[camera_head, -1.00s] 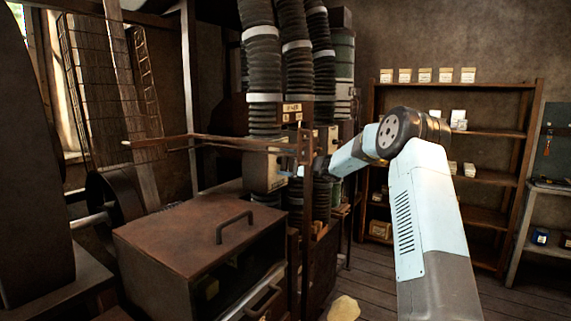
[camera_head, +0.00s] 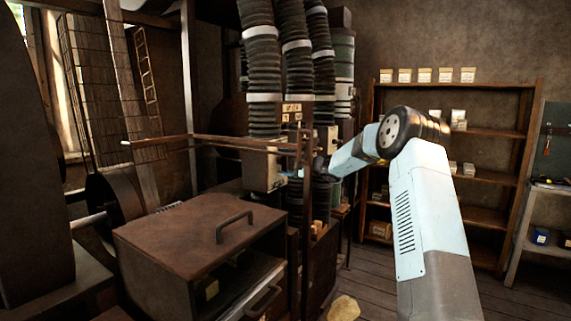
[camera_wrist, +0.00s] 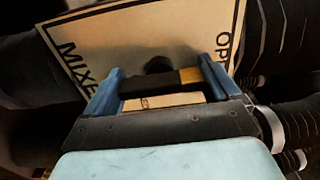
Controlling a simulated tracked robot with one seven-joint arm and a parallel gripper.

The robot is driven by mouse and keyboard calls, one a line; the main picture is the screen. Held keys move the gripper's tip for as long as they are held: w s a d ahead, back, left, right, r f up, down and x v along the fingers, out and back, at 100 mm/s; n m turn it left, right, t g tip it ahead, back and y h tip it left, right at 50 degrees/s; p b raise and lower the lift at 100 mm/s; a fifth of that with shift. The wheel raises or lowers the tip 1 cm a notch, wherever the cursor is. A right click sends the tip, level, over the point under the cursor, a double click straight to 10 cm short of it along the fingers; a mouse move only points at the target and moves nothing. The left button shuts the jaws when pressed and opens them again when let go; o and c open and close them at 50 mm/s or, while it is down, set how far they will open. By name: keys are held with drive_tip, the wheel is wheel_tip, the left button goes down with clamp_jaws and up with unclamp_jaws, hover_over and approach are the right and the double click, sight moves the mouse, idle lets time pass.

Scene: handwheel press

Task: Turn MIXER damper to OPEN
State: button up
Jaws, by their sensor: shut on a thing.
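The MIXER damper has a pale plate (camera_wrist: 130,50) that fills the upper part of the wrist view, tilted, with MIXER at its left and the start of a word, OP, at its right edge. A dark damper handle (camera_wrist: 148,82) with a brass-coloured band (camera_wrist: 190,77) toward the right lies across in front of the plate. My gripper (camera_wrist: 160,82) is shut on this handle, with one blue finger at each end. The handle's exact angle to the lettering is hard to tell. In the head view my gripper (camera_head: 308,172) is small and partly hidden by a post.
Ribbed black ducts (camera_head: 296,60) rise above the work area. A wooden rail (camera_head: 235,141) juts left near the gripper. A brown metal box (camera_head: 190,240) with a handle stands in the left foreground. Shelves (camera_head: 490,135) stand at the right, with open floor before them.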

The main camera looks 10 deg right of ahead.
drive_tip(key=o, duration=0.6)
drive_tip(key=shift+f, duration=0.45)
drive_tip(key=shift+o, duration=0.9)
drive_tip(key=shift+r, duration=0.15)
drive_tip(key=shift+a, duration=0.1)
